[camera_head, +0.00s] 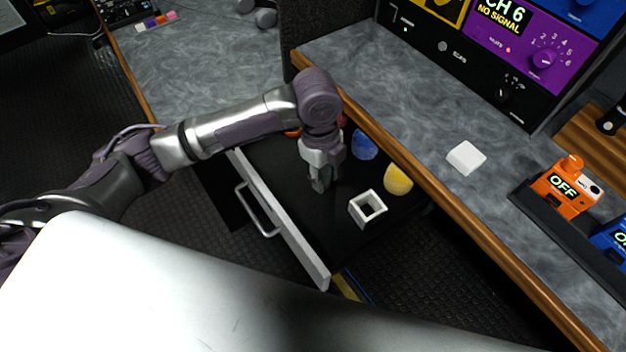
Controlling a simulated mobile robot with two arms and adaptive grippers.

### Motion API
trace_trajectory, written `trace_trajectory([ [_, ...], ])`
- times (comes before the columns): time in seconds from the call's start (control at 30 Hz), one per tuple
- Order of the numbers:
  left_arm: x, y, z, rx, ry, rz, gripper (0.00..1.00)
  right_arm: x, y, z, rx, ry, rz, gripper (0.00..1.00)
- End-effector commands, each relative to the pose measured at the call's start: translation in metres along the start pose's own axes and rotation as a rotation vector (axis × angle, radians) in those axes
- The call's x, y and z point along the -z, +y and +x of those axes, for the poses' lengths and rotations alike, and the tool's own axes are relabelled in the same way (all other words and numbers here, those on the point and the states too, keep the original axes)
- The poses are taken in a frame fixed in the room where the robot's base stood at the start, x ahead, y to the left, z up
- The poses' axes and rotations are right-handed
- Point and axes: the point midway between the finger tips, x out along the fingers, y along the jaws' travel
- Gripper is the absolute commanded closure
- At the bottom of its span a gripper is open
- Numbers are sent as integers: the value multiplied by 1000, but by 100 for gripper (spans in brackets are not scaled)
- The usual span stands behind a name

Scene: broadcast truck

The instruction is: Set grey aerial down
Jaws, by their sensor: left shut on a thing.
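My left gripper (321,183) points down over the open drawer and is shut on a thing. The held thing, taken to be the grey aerial, is mostly hidden by the fingers and hard to tell from them. I cannot tell whether it touches the drawer floor. The drawer (298,240) is pulled out below the desk, with a dark floor and a pale front with a bar handle. My right gripper is not in view.
The drawer also holds a white hollow square block (358,214), a yellow piece (398,180), a blue piece (364,146) and red and orange things partly behind my arm. A white block (465,157) lies on the desk (400,95). The drawer floor nearer its front is bare.

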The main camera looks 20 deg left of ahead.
Motion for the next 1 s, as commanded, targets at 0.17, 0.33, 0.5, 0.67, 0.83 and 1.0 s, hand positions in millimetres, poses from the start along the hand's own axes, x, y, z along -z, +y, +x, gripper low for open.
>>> trace_trajectory([
  [0.17,-29,6,13,-1,0,-2,92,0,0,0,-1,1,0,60],
  [0.33,-36,8,20,0,1,0,92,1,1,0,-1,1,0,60],
  [0.5,-38,8,42,-3,1,-2,92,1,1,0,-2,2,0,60],
  [0.67,-40,8,56,0,0,0,92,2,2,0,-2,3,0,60],
  [0.83,-40,8,56,1,0,0,92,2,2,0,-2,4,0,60],
  [1.0,-40,8,59,1,0,0,65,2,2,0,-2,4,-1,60],
])
